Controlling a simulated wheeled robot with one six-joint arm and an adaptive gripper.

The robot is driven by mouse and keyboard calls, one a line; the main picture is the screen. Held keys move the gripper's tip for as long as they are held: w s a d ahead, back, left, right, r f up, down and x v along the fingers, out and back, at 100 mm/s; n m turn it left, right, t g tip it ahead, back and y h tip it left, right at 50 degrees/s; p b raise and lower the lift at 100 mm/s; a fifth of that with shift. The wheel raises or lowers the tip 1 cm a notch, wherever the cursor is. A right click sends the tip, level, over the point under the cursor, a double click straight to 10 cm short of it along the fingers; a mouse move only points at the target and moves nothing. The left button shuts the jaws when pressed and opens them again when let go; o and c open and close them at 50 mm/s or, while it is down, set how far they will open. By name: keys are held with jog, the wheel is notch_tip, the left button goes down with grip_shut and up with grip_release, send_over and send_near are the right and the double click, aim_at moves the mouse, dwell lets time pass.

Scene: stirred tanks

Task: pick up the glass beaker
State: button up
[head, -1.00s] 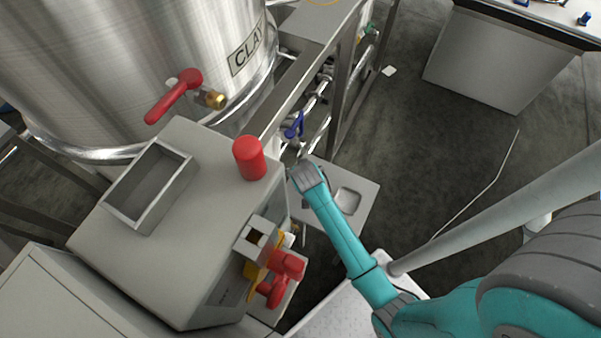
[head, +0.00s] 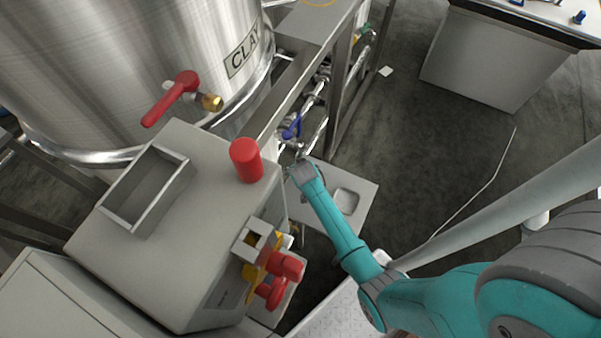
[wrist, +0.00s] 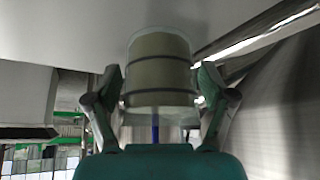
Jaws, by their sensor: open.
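The glass beaker (wrist: 158,72) is a clear cylinder with grey-green contents and dark bands, seen in the wrist view. My gripper (wrist: 158,82) is open, with one finger to the left of the beaker and one to the right. A narrow gap shows at the left finger; contact at the right finger is hard to tell. In the head view my arm's end (head: 303,172) is beside the grey cabinet, and the beaker is not visible there.
A grey cabinet (head: 140,250) with a red cylinder (head: 246,160) and red knobs (head: 285,266) stands left of my arm. The steel CLAY tank (head: 130,70) and pipework (head: 315,95) are behind. A metal plate with a recess (head: 362,190) lies under the arm. Floor to the right is open.

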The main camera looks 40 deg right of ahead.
jog(key=c, duration=1.5)
jog(key=shift+s+r, duration=0.1)
